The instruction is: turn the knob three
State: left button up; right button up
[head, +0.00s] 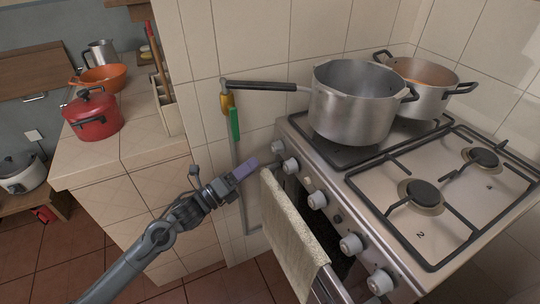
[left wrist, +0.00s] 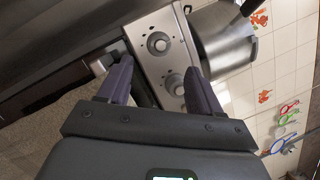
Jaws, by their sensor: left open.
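A row of round pale knobs runs along the stove's front panel: a far-end knob (head: 278,147), a second knob (head: 291,166), a middle knob (head: 317,200) and others nearer. I cannot read which one is number three. My left gripper (head: 248,168) is just left of the far-end knobs, its purple fingers pointing at the panel. In the left wrist view my left gripper (left wrist: 160,88) is open and empty. One knob (left wrist: 174,83) shows between the fingers, closer to the right one; another knob (left wrist: 158,43) lies beyond. Neither is visibly touched. My right gripper is not in view.
A towel (head: 290,235) hangs on the oven handle below the knobs, close to my left gripper. A large pot (head: 355,103) and another pot (head: 421,85) stand on the far burners. The near burners (head: 421,193) are bare. A gas pipe (head: 240,185) runs down the wall.

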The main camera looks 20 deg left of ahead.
aim_at(277, 147)
pick_arm(q)
jog(key=b+x, duration=0.1)
jog(key=x, duration=0.7)
